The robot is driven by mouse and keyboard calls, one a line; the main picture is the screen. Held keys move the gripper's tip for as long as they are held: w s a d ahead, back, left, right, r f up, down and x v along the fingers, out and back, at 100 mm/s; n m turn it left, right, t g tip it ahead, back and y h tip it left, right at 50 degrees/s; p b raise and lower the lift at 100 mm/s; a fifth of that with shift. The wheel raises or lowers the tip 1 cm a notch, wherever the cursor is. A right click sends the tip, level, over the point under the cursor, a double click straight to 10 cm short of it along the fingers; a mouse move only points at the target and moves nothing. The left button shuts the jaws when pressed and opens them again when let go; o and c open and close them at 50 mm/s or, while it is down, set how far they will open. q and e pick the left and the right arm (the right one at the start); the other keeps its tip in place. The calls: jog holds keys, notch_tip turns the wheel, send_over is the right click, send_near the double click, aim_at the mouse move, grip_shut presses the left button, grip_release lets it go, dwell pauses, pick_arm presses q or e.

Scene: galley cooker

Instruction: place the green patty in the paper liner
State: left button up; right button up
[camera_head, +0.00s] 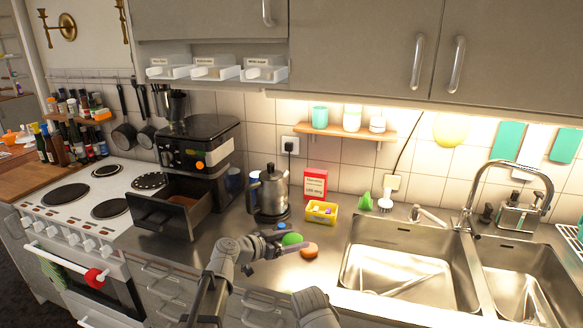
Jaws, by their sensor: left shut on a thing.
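The green patty (291,240) is between the fingers of my left gripper (284,246), which is shut on it over the steel counter. An orange-brown round piece (309,250) lies on the counter just right of the gripper. A black air fryer (206,140) stands to the left with its drawer (160,209) pulled out. A brown lining (188,198) shows inside the drawer and looks like the paper liner; its far part is hidden. Part of my right arm shows at the bottom edge, but its fingers are not in view.
A steel kettle (268,192) stands between the air fryer and a yellow box (321,211). A small blue item (281,226) lies behind the patty. The sink (398,262) is to the right, the white cooker (88,195) to the left.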

pick_arm(q)
jog(key=shift+a+f+n+t+y+b, duration=0.5)
jog(key=shift+a+f+b, duration=0.25)
jog(key=shift+a+f, duration=0.1)
jog(key=shift+w+a+r, duration=0.1)
jog(key=shift+r, duration=0.05)
jog(key=b, duration=0.6)
send_over(287, 272)
notch_tip(287, 272, down, 6)
jog(key=shift+f, duration=0.15)
jog(key=shift+f, duration=0.1)
notch_tip(287, 272, down, 4)
jog(key=b, duration=0.3)
jog(key=shift+r+b, duration=0.25)
jog(key=shift+b, duration=0.15)
jog(key=shift+f, duration=0.15)
jog(key=o, duration=1.3)
